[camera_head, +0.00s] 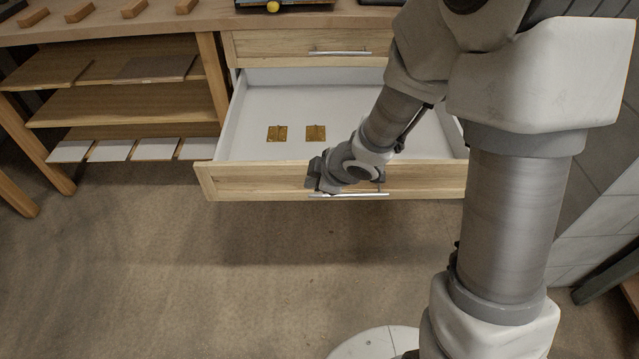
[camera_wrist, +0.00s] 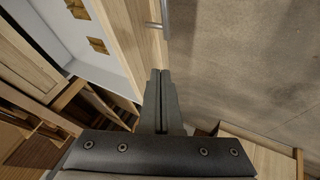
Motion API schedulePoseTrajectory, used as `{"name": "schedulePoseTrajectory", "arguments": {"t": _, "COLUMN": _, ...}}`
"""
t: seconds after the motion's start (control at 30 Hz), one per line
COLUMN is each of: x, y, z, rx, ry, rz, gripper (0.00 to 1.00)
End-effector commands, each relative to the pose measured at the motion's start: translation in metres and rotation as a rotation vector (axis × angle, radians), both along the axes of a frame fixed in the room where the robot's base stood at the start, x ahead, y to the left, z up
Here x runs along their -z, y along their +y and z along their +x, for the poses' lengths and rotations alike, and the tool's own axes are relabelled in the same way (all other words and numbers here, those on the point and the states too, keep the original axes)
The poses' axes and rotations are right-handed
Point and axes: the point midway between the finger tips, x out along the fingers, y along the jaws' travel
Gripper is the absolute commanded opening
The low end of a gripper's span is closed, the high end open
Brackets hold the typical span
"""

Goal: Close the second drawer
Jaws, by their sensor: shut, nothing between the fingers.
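The second drawer (camera_head: 240,180) is pulled far out below the closed top drawer (camera_head: 280,44). It has a wooden front, a white inside and a metal bar handle (camera_head: 350,195). Two brass hinges (camera_head: 277,133) (camera_head: 316,133) lie inside it. My gripper (camera_head: 318,178) is at the drawer front, near the left end of the handle. In the wrist view, the fingers of my gripper (camera_wrist: 161,75) are together with nothing between them, beside the drawer front (camera_wrist: 138,30) and close to the handle (camera_wrist: 165,15). I cannot tell whether they touch the front.
Left of the drawers are open shelves (camera_head: 130,105) with several boards. The worktop (camera_head: 180,22) above carries several wooden blocks and a yellow knob-like item (camera_head: 272,7). The brown floor (camera_head: 230,280) before the drawer is clear.

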Motion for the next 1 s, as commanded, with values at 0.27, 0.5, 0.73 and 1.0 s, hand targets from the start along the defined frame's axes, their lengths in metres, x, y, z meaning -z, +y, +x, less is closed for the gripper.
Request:
{"name": "schedulePoseTrajectory", "arguments": {"t": 0.27, "x": 0.020, "y": 0.009, "z": 0.033, "rx": 0.002, "ry": 0.000, "rz": 0.000, "gripper": 0.00}}
{"name": "schedulePoseTrajectory", "arguments": {"t": 0.5, "x": 0.021, "y": 0.008, "z": 0.051, "rx": 0.001, "ry": 0.001, "rz": 0.000, "gripper": 0.00}}
{"name": "schedulePoseTrajectory", "arguments": {"t": 0.73, "x": 0.021, "y": 0.008, "z": 0.053, "rx": 0.000, "ry": 0.000, "rz": -0.001, "gripper": 0.00}}
{"name": "schedulePoseTrajectory", "arguments": {"t": 1.0, "x": 0.021, "y": 0.008, "z": 0.054, "rx": 0.001, "ry": 0.001, "rz": 0.000, "gripper": 0.00}}
